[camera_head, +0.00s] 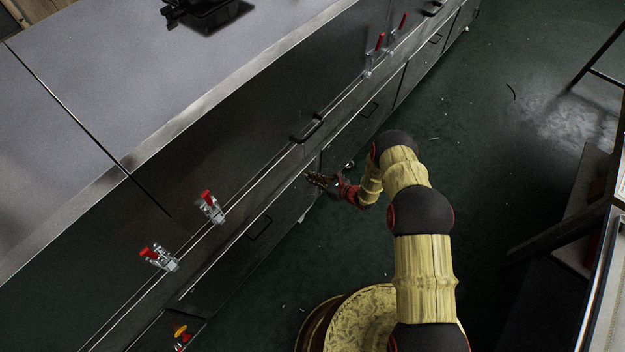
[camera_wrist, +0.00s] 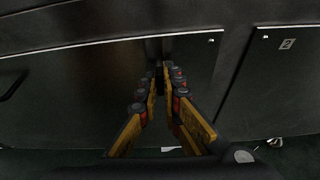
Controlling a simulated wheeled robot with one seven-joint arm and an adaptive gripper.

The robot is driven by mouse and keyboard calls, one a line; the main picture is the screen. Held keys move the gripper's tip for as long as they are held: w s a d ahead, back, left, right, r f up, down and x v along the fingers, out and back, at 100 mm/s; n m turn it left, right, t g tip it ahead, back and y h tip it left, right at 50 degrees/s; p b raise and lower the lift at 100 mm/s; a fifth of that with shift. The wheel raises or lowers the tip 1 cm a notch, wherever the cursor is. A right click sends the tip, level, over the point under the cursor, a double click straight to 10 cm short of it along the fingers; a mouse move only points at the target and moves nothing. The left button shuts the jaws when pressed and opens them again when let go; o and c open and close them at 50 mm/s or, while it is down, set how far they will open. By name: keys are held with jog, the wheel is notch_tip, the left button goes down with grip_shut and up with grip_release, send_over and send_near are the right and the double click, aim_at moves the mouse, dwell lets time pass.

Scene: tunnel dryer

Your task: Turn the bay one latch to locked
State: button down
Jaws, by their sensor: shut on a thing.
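My gripper (camera_head: 312,179) is at the front face of the long dark dryer cabinet, low beside a seam between two lower panels. In the wrist view, its two yellow-and-black fingers (camera_wrist: 159,72) converge at their tips. They are shut on a narrow dark upright piece (camera_wrist: 153,48) on the cabinet face, which looks like the bay one latch. The fingers cover its lower part, and its dark colour blends with the panel. I cannot tell its exact turn. In the head view the latch is hidden by my gripper.
A panel labelled 2 (camera_wrist: 287,43) is right of my fingers in the wrist view. Red-handled clamps (camera_head: 211,207) and a black bar handle (camera_head: 308,128) stick out along the cabinet. A red-and-yellow switch (camera_head: 182,335) is lower left. Open floor (camera_head: 480,170) lies right of my arm.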

jog(key=shift+w+d+f+m+g+y+b, duration=0.15)
jog(key=shift+m+g+y+b, duration=0.35)
jog(key=shift+m+y+b, duration=1.1)
jog(key=shift+w+d+f+m+g+y+b, duration=0.15)
jog(key=shift+m+g+y+b, duration=0.4)
jog(key=shift+m+b, duration=2)
jog(key=shift+w+d+f+m+g+y+b, duration=0.15)
jog(key=shift+m+g+y+b, duration=0.3)
jog(key=shift+m+y+b, duration=1.2)
jog(key=shift+a+m+h, duration=0.1)
jog(key=shift+m+h, duration=0.4)
jog(key=shift+m, duration=0.3)
jog(key=c, duration=2)
grip_release()
jog(key=shift+f, duration=0.1)
jog(key=v, duration=1.2)
